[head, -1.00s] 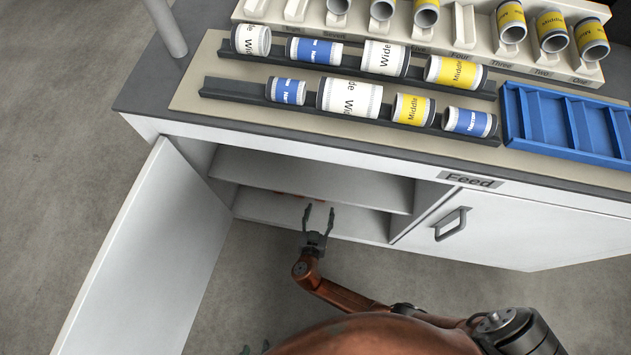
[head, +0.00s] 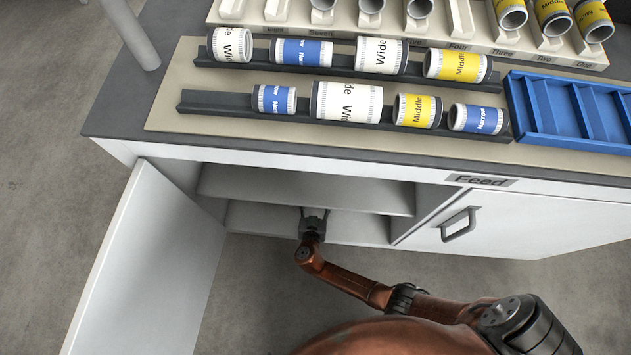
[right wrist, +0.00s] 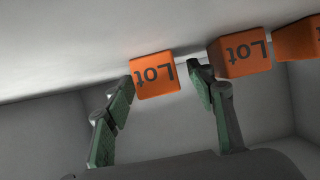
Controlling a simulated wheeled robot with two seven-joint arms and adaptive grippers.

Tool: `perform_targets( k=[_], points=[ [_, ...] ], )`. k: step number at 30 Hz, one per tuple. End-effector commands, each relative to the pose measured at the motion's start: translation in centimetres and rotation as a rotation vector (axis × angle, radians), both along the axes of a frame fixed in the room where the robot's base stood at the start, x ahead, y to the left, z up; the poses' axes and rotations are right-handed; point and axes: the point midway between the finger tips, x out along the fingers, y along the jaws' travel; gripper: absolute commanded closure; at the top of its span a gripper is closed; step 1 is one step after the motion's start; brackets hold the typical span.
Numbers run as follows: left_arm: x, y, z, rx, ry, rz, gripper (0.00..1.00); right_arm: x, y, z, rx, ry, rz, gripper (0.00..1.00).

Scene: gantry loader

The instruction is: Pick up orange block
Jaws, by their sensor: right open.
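In the right wrist view, an orange block (right wrist: 155,76) marked "Lot" sits on a pale shelf surface between the open fingers of my right gripper (right wrist: 163,90). A second orange "Lot" block (right wrist: 240,54) is just right of the right finger, and part of a third orange block (right wrist: 299,39) shows at the right edge. In the head view, my right gripper (head: 313,217) reaches into the open cupboard under the counter. Its fingertips are partly hidden by the shelf, and the blocks are hidden there. My left gripper does not show.
The open cupboard door (head: 150,260) stands to the left. An inner shelf (head: 305,190) lies above my right gripper. Rollers in racks and a blue tray (head: 575,115) are on the counter.

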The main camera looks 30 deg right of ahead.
Motion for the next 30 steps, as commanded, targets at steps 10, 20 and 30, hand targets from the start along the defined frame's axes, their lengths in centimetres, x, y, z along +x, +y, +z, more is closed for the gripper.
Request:
perform_targets(
  k=[10, 20, 30],
  points=[
    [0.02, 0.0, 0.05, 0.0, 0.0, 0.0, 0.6, -0.03, 0.05, 0.05, 0.0, 0.0, 0.0, 0.67],
    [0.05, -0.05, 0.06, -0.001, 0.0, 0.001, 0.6, -0.06, 0.06, 0.03, 0.0, 0.0, 0.0, 0.89],
    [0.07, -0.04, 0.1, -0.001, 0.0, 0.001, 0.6, -0.05, 0.08, 0.09, 0.0, 0.0, 0.0, 0.96]
  ],
)
